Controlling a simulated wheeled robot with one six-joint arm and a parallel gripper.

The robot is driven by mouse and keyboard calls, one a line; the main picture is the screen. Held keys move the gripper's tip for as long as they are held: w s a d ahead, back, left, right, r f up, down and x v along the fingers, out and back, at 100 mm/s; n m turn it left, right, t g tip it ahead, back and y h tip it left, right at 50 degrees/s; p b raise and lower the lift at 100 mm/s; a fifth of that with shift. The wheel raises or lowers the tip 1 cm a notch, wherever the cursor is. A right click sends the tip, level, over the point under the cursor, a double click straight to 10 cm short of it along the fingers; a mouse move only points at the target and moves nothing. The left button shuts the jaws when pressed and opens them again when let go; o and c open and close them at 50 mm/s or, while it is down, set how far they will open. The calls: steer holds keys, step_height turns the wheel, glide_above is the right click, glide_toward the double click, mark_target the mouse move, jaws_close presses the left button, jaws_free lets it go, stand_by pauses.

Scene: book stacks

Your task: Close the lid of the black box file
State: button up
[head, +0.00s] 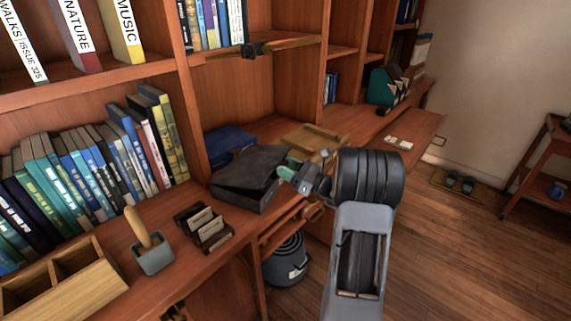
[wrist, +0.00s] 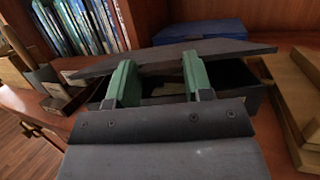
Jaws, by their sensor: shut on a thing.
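The black box file (head: 245,190) stands on the wooden shelf in the head view. Its lid (head: 258,164) is tilted, partly open, with a dark gap beneath it. In the wrist view the lid (wrist: 170,57) spans the picture as a slanted slab, and the dark inside of the box file (wrist: 235,75) shows below it. My gripper (head: 287,169) is at the lid's right edge in the head view. Its two green fingers show in the wrist view, spaced apart at the lid's near edge, and my gripper (wrist: 158,72) is shut on the lid. The exact contact at the tips is partly hidden.
A blue box (head: 228,143) lies behind the box file, and a wooden tray (head: 315,138) is to its right. A dark card holder (head: 205,227) and a grey pot with a wooden handle (head: 152,256) stand to the front left. Upright books (head: 90,160) fill the left shelf.

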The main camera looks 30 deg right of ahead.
steer(key=shift+f, duration=0.4)
steer(key=o, duration=1.3)
steer(key=v, duration=1.3)
steer(key=shift+s+d, duration=0.25)
steer(key=shift+d, duration=0.1)
